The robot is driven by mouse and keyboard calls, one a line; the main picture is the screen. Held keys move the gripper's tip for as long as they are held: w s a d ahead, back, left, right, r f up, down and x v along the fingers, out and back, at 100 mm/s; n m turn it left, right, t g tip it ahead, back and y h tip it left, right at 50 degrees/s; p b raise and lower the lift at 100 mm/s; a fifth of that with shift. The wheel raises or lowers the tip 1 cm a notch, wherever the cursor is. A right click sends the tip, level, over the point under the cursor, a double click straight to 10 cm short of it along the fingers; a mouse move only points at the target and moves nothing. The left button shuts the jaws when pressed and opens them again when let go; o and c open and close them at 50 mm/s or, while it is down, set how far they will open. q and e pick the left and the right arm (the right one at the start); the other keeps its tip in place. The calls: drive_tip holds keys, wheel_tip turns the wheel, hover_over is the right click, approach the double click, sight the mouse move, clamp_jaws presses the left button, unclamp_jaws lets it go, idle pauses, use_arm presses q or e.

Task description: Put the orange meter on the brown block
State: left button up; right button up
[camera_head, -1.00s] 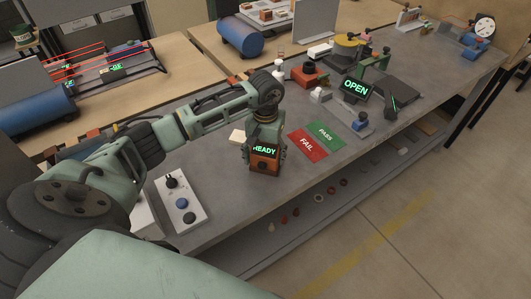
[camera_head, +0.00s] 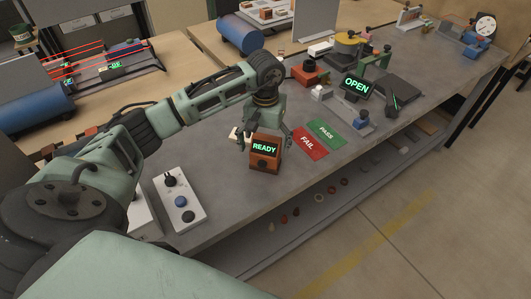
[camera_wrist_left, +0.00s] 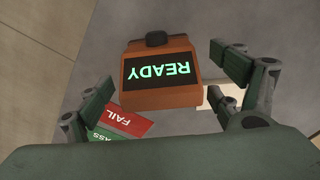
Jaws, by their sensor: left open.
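The orange meter (camera_head: 265,159), with a black screen reading READY in green, stands upright at the front edge of the grey bench. It shows upside down in the wrist view (camera_wrist_left: 158,75), with a dark knob on one side. My left gripper (camera_head: 266,137) is open just behind and above the meter; its fingers are spread to either side, clear of it. A small cream block (camera_head: 237,133) lies behind and left of the meter, partly hidden by a finger; whether the two touch is unclear. My right gripper is not in view.
Red FAIL (camera_head: 307,143) and green PASS (camera_head: 326,131) mats lie right of the meter. A white button box (camera_head: 180,202) is at left. The OPEN display (camera_head: 356,86) and several fixtures fill the bench's far part.

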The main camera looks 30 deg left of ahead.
use_arm(q)
wheel_tip(320, 180, up, 7)
drive_tip(key=shift+f+b, duration=0.2)
drive_tip(key=shift+b, duration=0.7)
drive_tip(key=shift+r, duration=0.7)
